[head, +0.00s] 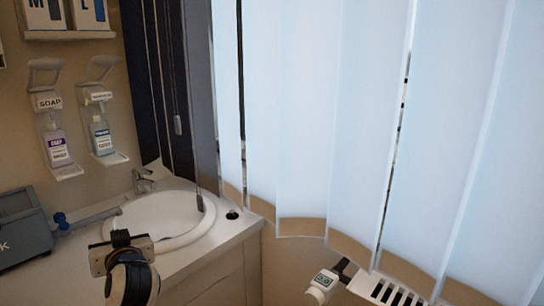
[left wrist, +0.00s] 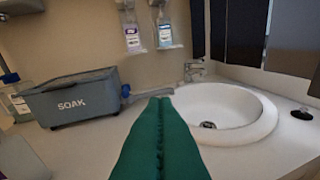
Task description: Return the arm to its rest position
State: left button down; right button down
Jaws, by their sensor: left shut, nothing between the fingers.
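My left gripper (head: 120,238) is at the lower left of the head view, in front of the sink and above the counter. In the left wrist view its two green fingers (left wrist: 160,100) are pressed together, with nothing between them. They point toward the counter area between the SOAK box and the sink basin. My right gripper is in neither view.
A white sink (head: 175,216) with a tap (head: 143,182) is set in the counter (head: 225,236). A grey SOAK box (left wrist: 70,98) stands left of it. Two wall dispensers (head: 56,145) (head: 102,136) hang behind. Blinds (head: 300,110) and a radiator (head: 385,292) are at right.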

pick_arm(q)
jog(key=s+d+f+m+g+h, duration=0.2)
jog(key=s+d+f+h, duration=0.1)
jog(key=s+f, duration=0.6)
jog(key=s+d+f+m+g+h, duration=0.25)
jog(key=s+f, duration=0.35)
jog(key=f, duration=0.6)
jog(key=s+d+f+m+g+h, duration=0.2)
jog(key=s+d+f, duration=0.15)
jog(key=s, duration=0.55)
jog(key=s+d+f+m+g+h, duration=0.1)
jog(key=s+d+f+g+h, duration=0.25)
jog(key=s, duration=0.55)
notch_tip(320, 180, down, 25)
jog(key=s, duration=0.2)
jog(key=s+a+f+g+y+p, duration=0.1)
jog(key=s+a+f+g, duration=0.1)
jog(key=s+f, duration=1.3)
jog(key=shift+s+a+f+m+p, duration=0.25)
jog(key=shift+s+m+p, duration=0.1)
jog(key=shift+s, duration=0.2)
